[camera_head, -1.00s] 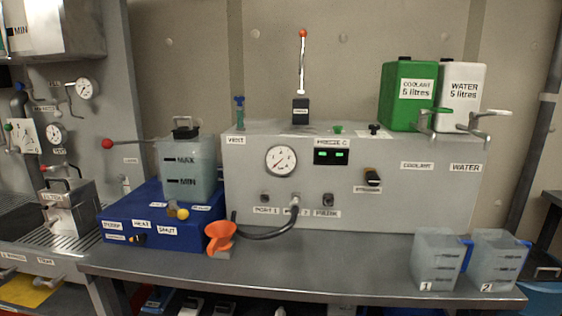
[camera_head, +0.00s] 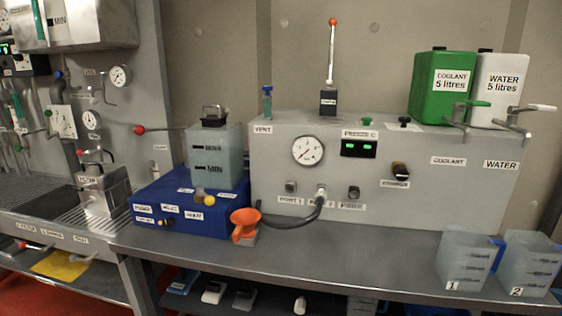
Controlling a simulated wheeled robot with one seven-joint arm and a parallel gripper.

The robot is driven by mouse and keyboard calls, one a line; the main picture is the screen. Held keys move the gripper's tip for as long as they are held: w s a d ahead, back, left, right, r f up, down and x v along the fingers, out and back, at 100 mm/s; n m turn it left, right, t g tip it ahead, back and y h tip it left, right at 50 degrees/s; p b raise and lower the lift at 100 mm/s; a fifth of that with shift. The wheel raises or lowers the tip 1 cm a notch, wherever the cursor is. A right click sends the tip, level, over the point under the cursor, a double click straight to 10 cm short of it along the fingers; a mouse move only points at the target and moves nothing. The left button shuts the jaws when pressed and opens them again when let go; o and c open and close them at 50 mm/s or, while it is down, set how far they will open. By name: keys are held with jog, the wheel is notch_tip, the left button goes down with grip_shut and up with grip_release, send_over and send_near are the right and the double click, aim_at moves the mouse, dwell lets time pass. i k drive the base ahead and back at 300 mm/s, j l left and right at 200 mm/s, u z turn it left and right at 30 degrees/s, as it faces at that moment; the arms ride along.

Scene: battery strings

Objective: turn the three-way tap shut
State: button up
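A blue box (camera_head: 200,222) stands on the bench left of the grey cabinet, with a clear tank (camera_head: 215,158) marked MAX and MIN on it. A small yellow knob (camera_head: 209,200) on a short stem sits at the box's front right, below the tank. It appears to be the handle of the three-way tap, and it points to the right and toward the front. Several small labels lie around it; one on the front face (camera_head: 194,215) seems to read SHUT, but most are too small to read surely. My gripper is not in view.
An orange funnel (camera_head: 245,222) stands close right of the box, with a black hose (camera_head: 288,222) running behind it. A red-knobbed lever (camera_head: 140,130) sticks out at the tank's left. Jugs 1 (camera_head: 463,262) and 2 (camera_head: 527,264) stand far right. The bench middle (camera_head: 350,250) is clear.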

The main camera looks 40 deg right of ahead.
aim_at(210, 200)
jog(key=i+j+z, duration=0.65)
jog(key=j+z, duration=0.25)
